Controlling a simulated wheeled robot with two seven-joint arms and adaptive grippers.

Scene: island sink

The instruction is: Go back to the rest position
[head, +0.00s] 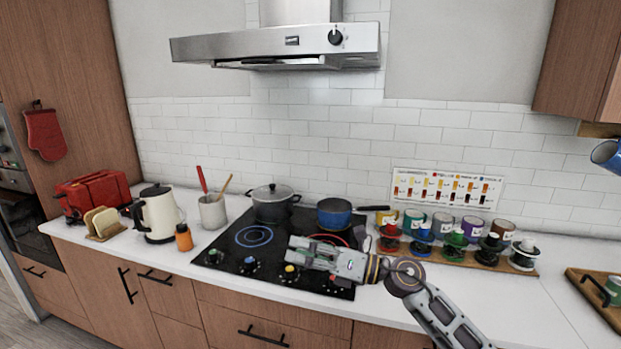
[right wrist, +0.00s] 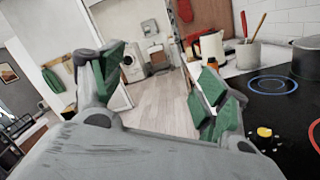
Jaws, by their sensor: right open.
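My right gripper (head: 298,252) is held over the front of the black cooktop (head: 215,256), its arm coming in from the lower right. In the right wrist view its two green-padded fingers (right wrist: 155,88) are spread apart with nothing between them. A yellow knob (right wrist: 264,132) of the cooktop shows just right of the fingers in that view. My left gripper is in neither view.
Left are a kettle (head: 158,214), an orange bottle (head: 184,238) and a red toaster (head: 92,192).

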